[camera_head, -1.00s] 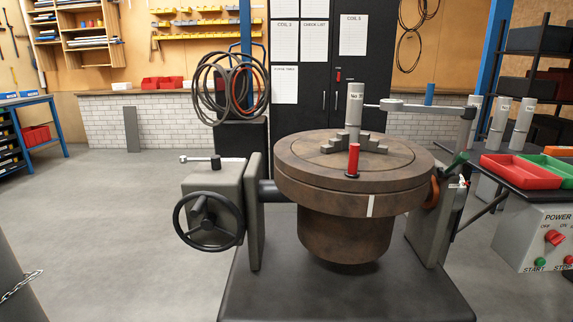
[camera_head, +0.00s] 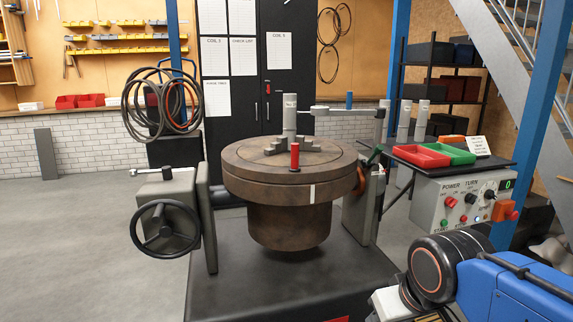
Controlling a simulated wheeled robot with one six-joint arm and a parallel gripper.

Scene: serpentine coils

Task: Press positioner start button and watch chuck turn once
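The positioner's chuck (camera_head: 245,168) is a round brown turntable, lying level, with stepped jaws around an upright grey cylinder (camera_head: 290,118). A short red post (camera_head: 294,157) stands on its front part, and a white mark (camera_head: 312,194) shows on its front rim. The grey control box (camera_head: 430,196) stands at the right. The green start button (camera_head: 444,224) is low on the left of its face, with the red stop button (camera_head: 462,220) beside it. A red POWER switch (camera_head: 450,203) and a black TURN knob (camera_head: 490,195) sit above. My gripper is not visible.
A blue and black arm part, apparently mine, fills the lower right corner below the control box. Red (camera_head: 421,155) and green (camera_head: 449,153) trays lie on the dark shelf above the box. A handwheel (camera_head: 165,229) is at left. The grey floor at left is clear.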

